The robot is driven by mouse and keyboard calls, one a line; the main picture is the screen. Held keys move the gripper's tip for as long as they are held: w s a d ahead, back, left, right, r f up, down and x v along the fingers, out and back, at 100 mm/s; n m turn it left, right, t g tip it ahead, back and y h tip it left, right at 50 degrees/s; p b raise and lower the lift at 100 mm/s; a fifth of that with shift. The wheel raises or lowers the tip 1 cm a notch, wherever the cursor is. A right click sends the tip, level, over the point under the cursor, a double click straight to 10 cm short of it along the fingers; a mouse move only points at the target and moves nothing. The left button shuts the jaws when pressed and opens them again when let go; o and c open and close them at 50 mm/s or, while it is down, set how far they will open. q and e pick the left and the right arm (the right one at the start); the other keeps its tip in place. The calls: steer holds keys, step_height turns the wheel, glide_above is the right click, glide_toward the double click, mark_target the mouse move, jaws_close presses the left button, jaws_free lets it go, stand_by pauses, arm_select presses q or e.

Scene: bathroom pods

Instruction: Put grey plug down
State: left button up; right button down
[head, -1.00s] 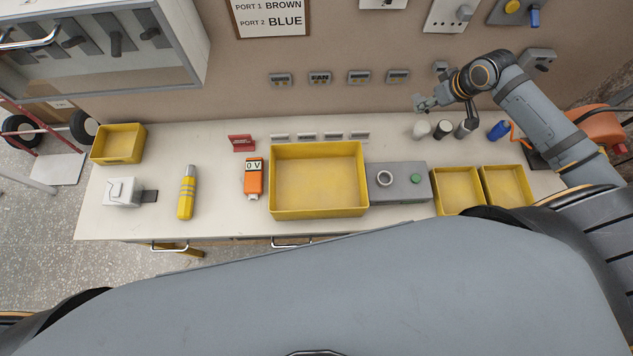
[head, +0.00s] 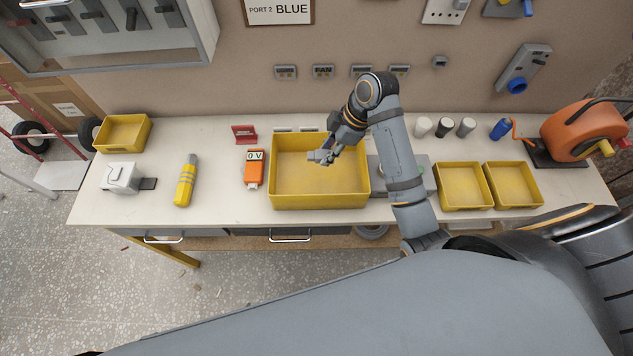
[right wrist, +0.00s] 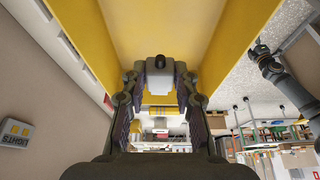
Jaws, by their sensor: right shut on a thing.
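My right gripper (head: 325,152) is shut on a small light grey plug (head: 318,157). It holds the plug over the large yellow tray (head: 320,203), which looks empty. In the right wrist view the plug (right wrist: 159,84) shows pale between the two fingers of the gripper (right wrist: 160,95), with the yellow tray (right wrist: 165,30) around it. I cannot tell whether the plug touches the tray floor.
An orange meter (head: 254,170) and a yellow tester (head: 186,182) lie left of the tray. Two small yellow trays (head: 463,205) stand to the right. White, black and grey cylinders (head: 444,128) stand behind, near an orange cable reel (head: 580,130).

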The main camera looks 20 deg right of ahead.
steer(key=shift+s+a, duration=0.1)
steer(key=shift+s, duration=0.05)
steer(key=p, duration=0.1)
glide_above(322, 179)
steer(key=d, duration=0.1)
step_height(322, 179, down, 6)
steer(key=shift+s+d+f, duration=0.1)
steer(key=shift+d, duration=0.05)
steer(key=shift+f+p, duration=0.4)
steer(key=shift+f, duration=1.55)
steer(key=c, duration=1)
jaws_free()
steer(key=shift+f, duration=0.1)
steer(key=b+v, duration=0.2)
steer(key=v, duration=1)
